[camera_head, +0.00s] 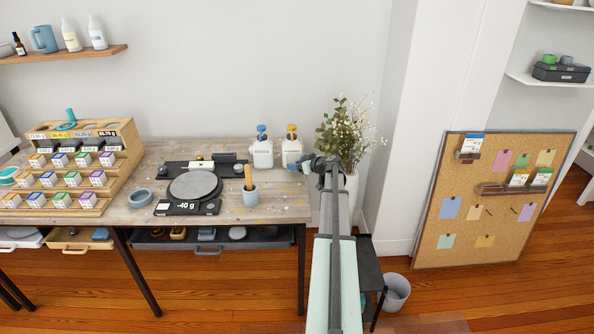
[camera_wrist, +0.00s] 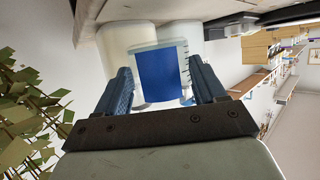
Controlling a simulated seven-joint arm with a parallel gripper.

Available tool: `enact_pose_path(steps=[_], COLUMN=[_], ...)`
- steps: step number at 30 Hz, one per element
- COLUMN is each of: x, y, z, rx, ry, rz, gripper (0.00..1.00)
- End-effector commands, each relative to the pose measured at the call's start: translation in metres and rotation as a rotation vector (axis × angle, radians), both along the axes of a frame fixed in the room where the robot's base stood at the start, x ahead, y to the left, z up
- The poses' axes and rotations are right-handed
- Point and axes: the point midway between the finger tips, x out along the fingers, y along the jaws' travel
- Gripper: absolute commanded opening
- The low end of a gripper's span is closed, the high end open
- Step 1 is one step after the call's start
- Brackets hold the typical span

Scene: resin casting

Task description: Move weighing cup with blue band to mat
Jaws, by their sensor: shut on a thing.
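The weighing cup with blue band (camera_wrist: 161,69) is between the two fingers of my gripper (camera_wrist: 162,88) in the wrist view. It is clear, with dark graduation marks beside a broad blue patch. My gripper is shut on it. In the head view, my gripper (camera_head: 305,164) is at the right end of the wooden table, beside the pump bottles; the cup is too small there to make out clearly. A dark flat slab (camera_head: 176,168) lies behind the scale; I cannot tell whether it is the mat.
Two white pump bottles (camera_head: 262,154) stand close to my gripper. A plant (camera_head: 347,130) is just behind it. The scale (camera_head: 187,208) reads "-40 g". A cup with a wooden stick (camera_head: 250,196) and a grey-blue ring-shaped dish (camera_head: 140,198) flank the scale. A stepped rack (camera_head: 88,185) fills the left.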

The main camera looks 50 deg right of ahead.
Motion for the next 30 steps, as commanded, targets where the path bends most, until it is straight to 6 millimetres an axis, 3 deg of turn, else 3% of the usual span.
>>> enact_pose_path(steps=[7,15,28,29,30], x=[0.015,0.013,0.012,0.012,0.012], y=[-0.002,-0.002,-0.001,-0.001,-0.001], z=[0.000,-0.032,-0.037,-0.038,-0.037], rx=[0.000,0.000,0.000,0.000,0.000], ry=[0.000,0.000,0.000,0.001,0.000], rz=[0.001,-0.002,-0.002,-0.002,-0.002], gripper=[0.40,0.40,0.40,0.71,0.75])
